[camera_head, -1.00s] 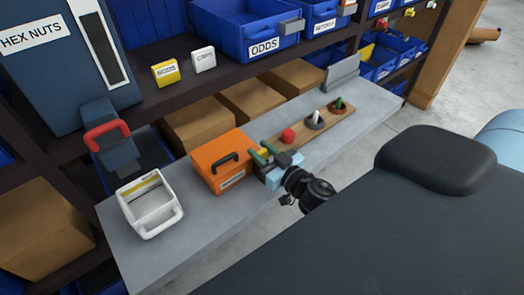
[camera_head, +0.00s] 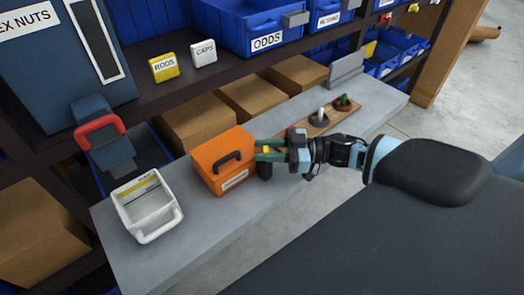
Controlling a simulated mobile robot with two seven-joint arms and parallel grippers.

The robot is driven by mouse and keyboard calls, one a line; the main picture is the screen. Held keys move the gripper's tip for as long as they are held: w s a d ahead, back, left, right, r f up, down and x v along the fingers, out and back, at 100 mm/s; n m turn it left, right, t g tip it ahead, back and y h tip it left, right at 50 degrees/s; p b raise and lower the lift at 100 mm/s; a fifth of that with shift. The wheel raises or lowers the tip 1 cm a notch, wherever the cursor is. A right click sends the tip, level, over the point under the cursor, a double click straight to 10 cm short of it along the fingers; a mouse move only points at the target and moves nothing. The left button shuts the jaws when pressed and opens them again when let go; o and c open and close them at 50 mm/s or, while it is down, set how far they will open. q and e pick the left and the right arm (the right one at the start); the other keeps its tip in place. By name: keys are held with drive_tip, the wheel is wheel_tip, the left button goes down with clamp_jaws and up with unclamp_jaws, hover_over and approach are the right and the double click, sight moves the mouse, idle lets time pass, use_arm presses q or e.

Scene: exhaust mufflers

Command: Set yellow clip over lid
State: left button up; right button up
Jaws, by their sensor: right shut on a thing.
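The orange box (camera_head: 212,173) stands on the grey bench with its lid down and a black handle (camera_head: 228,164) on the side facing me. My right gripper (camera_head: 268,150) reaches in from the right, just right of the box. Its green fingers are shut on the small yellow clip (camera_head: 266,149) at the box's right side. A dark block (camera_head: 265,171) shows below the clip. The fingers hide part of the clip, so I cannot tell whether it touches the lid. My left gripper is not in view.
An open white caddy (camera_head: 147,207) stands left of the box. A wooden board (camera_head: 325,127) with several small pegged parts lies to the right, partly behind my gripper. The front bench strip is clear.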

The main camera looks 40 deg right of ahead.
drive_tip(key=n+g+y+b, duration=0.1)
drive_tip(key=n+g+b, duration=0.1)
drive_tip(key=g, duration=0.2)
drive_tip(key=n+g+y+b, duration=0.2)
drive_tip(key=n+g+b, duration=0.1)
drive_tip(key=shift+w+f+g, duration=0.1)
drive_tip(key=shift+f+g, duration=0.1)
drive_tip(key=shift+g, duration=0.2)
drive_tip(key=shift+r+n+g+b, duration=0.1)
drive_tip(key=shift+n+g+b, duration=1.15)
drive_tip(key=shift+g, duration=0.65)
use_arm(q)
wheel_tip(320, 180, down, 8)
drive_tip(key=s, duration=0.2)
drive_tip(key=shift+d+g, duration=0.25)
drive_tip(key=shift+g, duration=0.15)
use_arm(e)
drive_tip(key=shift+n, duration=0.25)
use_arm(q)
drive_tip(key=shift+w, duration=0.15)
use_arm(e)
drive_tip(key=shift+r+g, duration=0.1)
drive_tip(key=shift+g, duration=0.2)
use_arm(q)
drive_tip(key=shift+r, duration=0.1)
use_arm(e)
drive_tip(key=o, duration=1)
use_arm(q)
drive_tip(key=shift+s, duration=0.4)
